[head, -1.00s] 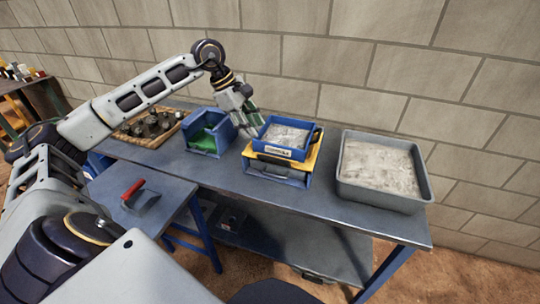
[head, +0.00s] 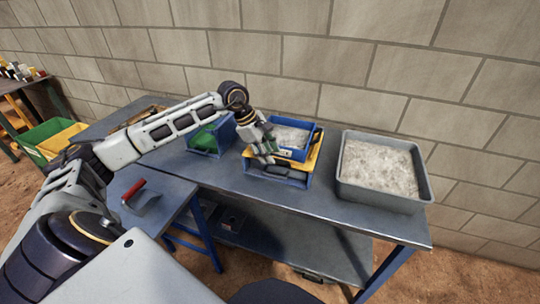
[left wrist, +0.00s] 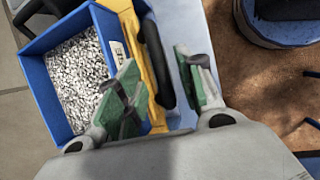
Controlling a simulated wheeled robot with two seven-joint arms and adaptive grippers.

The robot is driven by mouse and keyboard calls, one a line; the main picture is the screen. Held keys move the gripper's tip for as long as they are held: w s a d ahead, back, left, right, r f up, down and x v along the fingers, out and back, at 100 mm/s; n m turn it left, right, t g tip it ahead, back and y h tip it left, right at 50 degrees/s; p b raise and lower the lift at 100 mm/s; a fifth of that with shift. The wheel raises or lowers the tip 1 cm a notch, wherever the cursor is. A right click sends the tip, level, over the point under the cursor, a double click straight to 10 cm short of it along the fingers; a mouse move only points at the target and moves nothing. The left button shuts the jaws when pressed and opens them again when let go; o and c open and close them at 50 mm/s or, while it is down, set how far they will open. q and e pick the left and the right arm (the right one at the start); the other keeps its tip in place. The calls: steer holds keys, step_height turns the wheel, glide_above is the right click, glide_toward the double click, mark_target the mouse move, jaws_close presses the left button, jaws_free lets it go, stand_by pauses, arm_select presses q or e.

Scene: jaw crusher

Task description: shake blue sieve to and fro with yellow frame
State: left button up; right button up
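The blue sieve (head: 296,151), a box of grey gravel, sits on the yellow frame (head: 315,156) on the bench. In the left wrist view the blue sieve (left wrist: 38,68) lies to the left, with the yellow frame (left wrist: 137,47) and its black handle (left wrist: 156,62) beside it. My left gripper (head: 267,156) is at the left front side of the frame. In the left wrist view my left gripper (left wrist: 162,85) is open, its green-padded fingers apart with the handle between them. I cannot tell whether they touch it. My right gripper is not in view.
A blue box with green inside (head: 204,139) stands left of the sieve. A large grey tray of pale material (head: 347,185) stands to the right. A red-handled tool (head: 139,196) lies on the lower front table. The bench front (head: 375,222) has bare surface.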

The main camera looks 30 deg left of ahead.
arm_select(q)
steer(key=shift+x, duration=0.9)
jaws_close()
